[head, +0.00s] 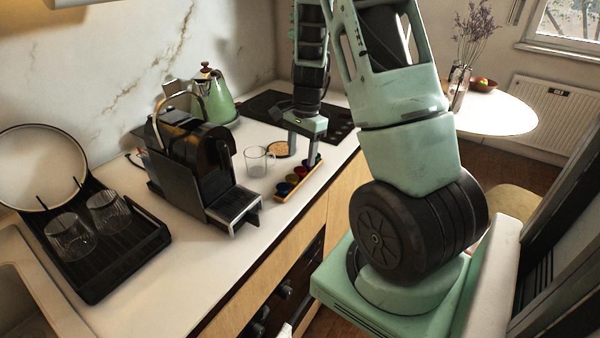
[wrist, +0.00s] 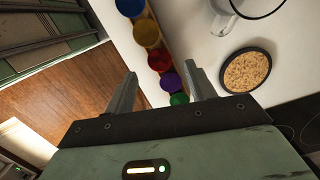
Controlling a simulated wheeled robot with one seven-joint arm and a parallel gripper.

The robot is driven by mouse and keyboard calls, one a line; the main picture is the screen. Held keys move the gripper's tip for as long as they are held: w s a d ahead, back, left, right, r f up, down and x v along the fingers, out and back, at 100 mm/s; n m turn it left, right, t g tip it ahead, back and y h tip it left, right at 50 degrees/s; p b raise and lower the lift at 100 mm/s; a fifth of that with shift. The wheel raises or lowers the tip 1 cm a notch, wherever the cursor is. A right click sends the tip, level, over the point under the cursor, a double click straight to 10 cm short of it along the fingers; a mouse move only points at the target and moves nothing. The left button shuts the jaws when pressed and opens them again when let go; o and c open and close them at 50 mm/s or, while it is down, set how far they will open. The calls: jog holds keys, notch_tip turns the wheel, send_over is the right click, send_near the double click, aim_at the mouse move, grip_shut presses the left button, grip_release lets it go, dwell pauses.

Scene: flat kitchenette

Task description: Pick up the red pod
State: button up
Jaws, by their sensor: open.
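The red pod (head: 301,171) sits in a narrow wooden tray (head: 281,199) near the counter's front edge. In the wrist view the red pod (wrist: 160,61) is in the middle of a row, between a yellow pod (wrist: 147,33) and a purple pod (wrist: 171,81). A blue pod (wrist: 130,6) and a green pod (wrist: 179,99) are at the row's ends. My gripper (head: 302,160) is open and points down over the tray. In the wrist view my gripper (wrist: 160,71) has its fingers on either side of the row, with nothing held.
A glass cup (head: 257,161) stands left of the tray, with a round dark-rimmed coaster (wrist: 247,71) near it. A black coffee machine (head: 196,165) is further left. A green kettle (head: 214,98) and a dark cooktop (head: 262,106) are behind.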

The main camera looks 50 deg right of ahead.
aim_at(300, 169)
jog(key=f, duration=0.3)
jog(key=f+p, duration=0.1)
jog(key=shift+a+f, duration=0.25)
jog(key=shift+f, duration=0.15)
jog(key=c, duration=1)
